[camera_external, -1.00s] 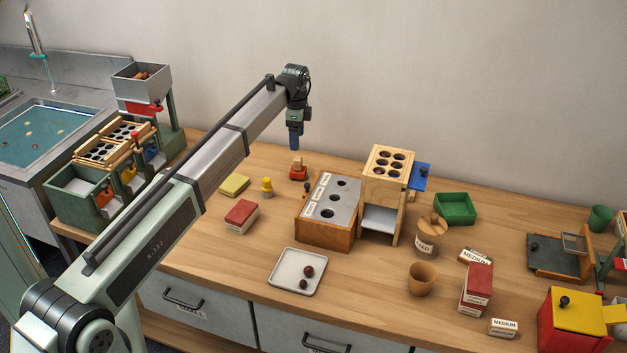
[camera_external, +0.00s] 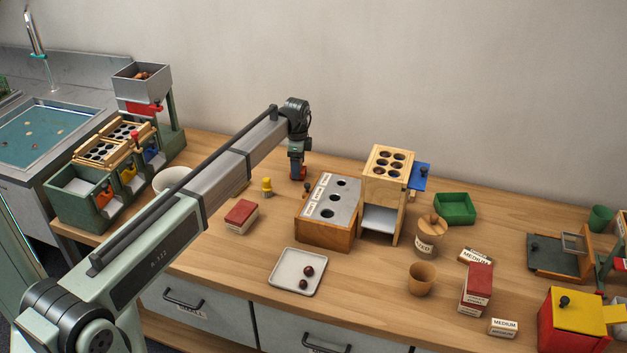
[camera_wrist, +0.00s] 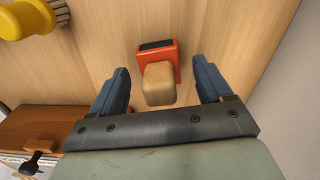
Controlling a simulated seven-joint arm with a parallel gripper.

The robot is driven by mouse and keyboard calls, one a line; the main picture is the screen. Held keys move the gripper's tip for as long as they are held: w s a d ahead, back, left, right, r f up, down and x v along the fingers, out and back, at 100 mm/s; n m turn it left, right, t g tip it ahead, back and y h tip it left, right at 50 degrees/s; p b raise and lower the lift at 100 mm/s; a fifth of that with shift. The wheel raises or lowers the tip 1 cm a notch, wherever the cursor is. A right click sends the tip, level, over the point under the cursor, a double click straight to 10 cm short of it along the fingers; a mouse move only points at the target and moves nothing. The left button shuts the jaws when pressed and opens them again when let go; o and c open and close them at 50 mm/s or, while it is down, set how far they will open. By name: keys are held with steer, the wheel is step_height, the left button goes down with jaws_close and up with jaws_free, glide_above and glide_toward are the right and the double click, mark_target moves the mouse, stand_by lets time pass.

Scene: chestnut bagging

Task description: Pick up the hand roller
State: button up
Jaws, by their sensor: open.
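The hand roller (camera_wrist: 158,82) has a red-orange frame with a dark inset and a pale wooden block-shaped handle. In the wrist view it lies between the two blue fingers of my gripper (camera_wrist: 158,88), with a gap on each side. My gripper is open and not touching it, as far as the wrist view shows. In the outside view my gripper (camera_external: 297,172) points down over the roller, and only a little of the roller's red (camera_external: 298,178) shows beneath it.
The wooden box with a holed grey top (camera_external: 325,233) stands close in front, to the right.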

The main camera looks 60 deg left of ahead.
step_height(320, 180, down, 2)
steer(key=shift+f, duration=0.1)
steer(key=shift+c, duration=0.2)
steer(key=c, duration=1.2)
